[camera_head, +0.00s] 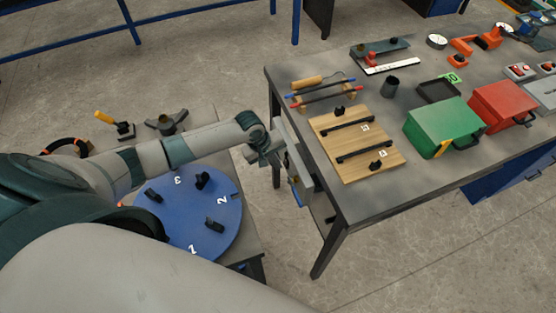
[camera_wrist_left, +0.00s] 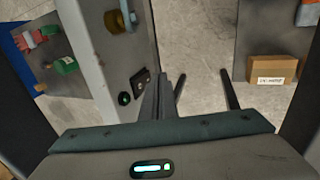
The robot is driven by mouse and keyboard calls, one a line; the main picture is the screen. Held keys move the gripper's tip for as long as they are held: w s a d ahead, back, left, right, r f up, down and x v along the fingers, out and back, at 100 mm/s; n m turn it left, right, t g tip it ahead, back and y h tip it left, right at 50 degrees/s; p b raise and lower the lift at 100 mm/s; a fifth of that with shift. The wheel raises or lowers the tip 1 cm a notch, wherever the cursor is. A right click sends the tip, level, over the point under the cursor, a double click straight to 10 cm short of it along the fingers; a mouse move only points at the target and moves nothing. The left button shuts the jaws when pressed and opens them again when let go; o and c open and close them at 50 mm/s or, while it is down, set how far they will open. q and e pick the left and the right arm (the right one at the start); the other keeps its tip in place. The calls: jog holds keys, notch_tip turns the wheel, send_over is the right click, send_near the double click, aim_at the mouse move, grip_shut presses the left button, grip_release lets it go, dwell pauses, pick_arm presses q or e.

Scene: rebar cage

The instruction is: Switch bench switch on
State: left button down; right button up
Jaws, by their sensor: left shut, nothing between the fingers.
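A grey box (camera_head: 299,178) is fixed to the near left end of the workbench (camera_head: 390,198). In the left wrist view its pale panel (camera_wrist_left: 118,58) carries a small black switch plate (camera_wrist_left: 140,78), a round green button or lamp (camera_wrist_left: 124,98) and a brass-coloured knob (camera_wrist_left: 118,21). I cannot tell the switch's position. My left gripper (camera_head: 272,154) is beside the box, at its left side. In the left wrist view its fingers (camera_wrist_left: 161,82) are shut and empty, close to the right of the switch plate. Whether they touch it is unclear.
A wooden board (camera_head: 345,160) with black handles, a green box (camera_head: 443,127) and a red box (camera_head: 502,103) stand on the workbench. A blue numbered disc (camera_head: 190,215) lies on a low table below my left arm. A cardboard box (camera_wrist_left: 271,69) shows at right in the wrist view.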

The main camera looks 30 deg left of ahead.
pick_arm(q)
jog(key=shift+w+d, duration=0.2)
jog(key=shift+w, duration=0.05)
jog(key=shift+f, duration=0.15)
